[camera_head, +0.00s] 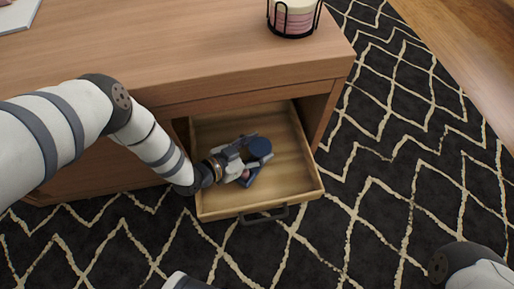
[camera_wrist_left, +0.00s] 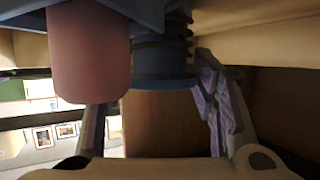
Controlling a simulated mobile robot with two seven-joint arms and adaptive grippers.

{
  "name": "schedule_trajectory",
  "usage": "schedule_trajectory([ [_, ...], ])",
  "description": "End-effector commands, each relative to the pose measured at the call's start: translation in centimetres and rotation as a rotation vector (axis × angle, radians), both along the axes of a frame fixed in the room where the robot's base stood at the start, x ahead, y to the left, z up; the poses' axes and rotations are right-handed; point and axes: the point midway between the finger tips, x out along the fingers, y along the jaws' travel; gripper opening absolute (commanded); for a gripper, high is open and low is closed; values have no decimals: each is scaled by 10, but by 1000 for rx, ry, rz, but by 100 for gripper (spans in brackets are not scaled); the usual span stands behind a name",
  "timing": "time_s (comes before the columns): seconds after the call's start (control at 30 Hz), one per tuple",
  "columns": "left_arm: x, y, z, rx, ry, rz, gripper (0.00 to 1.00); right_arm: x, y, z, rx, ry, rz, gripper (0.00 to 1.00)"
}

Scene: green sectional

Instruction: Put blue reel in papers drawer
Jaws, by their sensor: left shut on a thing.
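The blue reel (camera_head: 260,148) is in the open wooden drawer (camera_head: 300,182), with dark blue parts showing around my gripper. My left gripper (camera_head: 243,160) reaches over the drawer's left side and is shut on the reel. In the left wrist view, the reel (camera_wrist_left: 163,68) shows a blue disc and a dark ribbed neck, with a pink cylinder (camera_wrist_left: 88,55) beside it. The fingers of my left gripper (camera_wrist_left: 155,105) are on either side below the reel. I cannot tell whether the reel touches the drawer floor. My right gripper is out of view.
The brown wooden desk (camera_head: 180,45) stands above the drawer. A pink-and-white candle in a black wire holder (camera_head: 293,18) is near the desk's right edge, and white paper (camera_head: 15,15) at its far left. A black patterned rug (camera_head: 400,190) surrounds it.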

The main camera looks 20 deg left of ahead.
Motion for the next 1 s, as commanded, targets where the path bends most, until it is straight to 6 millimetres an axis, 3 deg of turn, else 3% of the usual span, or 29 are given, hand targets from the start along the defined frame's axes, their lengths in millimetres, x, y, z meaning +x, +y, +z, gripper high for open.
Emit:
schedule_trajectory([
  [0.13,0,0,-4,0,0,0,24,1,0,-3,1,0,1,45],
  [0.17,0,0,-4,0,0,1,57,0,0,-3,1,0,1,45],
  [0.23,0,0,-3,0,0,1,73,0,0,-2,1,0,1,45],
  [0.6,-2,2,3,1,1,1,73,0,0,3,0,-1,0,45],
  [1.0,-81,46,44,1,-2,1,73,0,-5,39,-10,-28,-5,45],
])
